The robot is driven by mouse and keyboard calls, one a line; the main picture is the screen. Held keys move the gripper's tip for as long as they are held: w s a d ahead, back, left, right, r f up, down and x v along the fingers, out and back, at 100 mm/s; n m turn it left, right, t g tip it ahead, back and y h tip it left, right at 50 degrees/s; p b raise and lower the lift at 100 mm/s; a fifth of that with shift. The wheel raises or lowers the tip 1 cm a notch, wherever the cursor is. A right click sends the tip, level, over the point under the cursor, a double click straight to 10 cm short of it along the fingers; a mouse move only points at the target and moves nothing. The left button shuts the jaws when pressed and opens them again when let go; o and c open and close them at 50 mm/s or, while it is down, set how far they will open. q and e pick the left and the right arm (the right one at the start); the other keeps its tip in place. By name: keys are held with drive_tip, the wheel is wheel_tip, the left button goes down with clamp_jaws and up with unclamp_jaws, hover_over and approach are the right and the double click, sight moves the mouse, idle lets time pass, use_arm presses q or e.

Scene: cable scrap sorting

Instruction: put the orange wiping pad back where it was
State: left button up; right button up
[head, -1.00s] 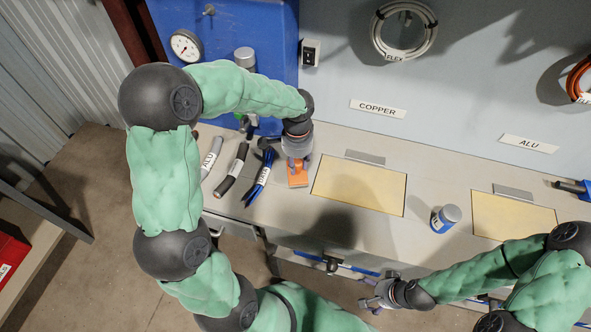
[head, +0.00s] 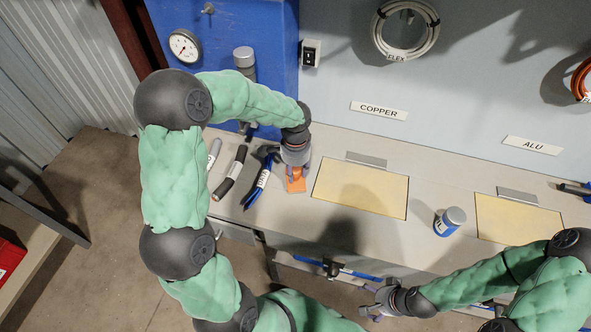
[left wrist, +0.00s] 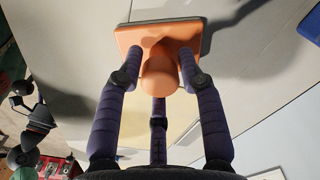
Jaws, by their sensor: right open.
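The orange wiping pad (head: 296,183) is a flat orange block with a rounded knob. It is at the bench between the blue cable scrap (head: 260,182) and the left yellow panel. My left gripper (head: 296,167) is above it. In the left wrist view, the fingers stand on both sides of the pad's knob (left wrist: 161,78) and close on it. The flat plate (left wrist: 128,38) lies beyond the fingertips; I cannot tell whether it touches the bench. My right gripper (head: 371,302) is open and empty in front of the bench edge.
A black cable scrap (head: 230,173) and a grey one (head: 214,152) lie left of the blue one. Two yellow panels (head: 360,188) (head: 520,218) are set in the bench, with a blue-labelled can (head: 449,221) between them. A blue cabinet (head: 275,60) stands behind.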

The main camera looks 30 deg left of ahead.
sight(295, 169)
use_arm(q)
drive_tip(key=shift+o, duration=0.4)
drive_tip(key=shift+r, duration=0.2)
wheel_tip(295, 169, up, 12)
drive_tip(key=p, duration=0.4)
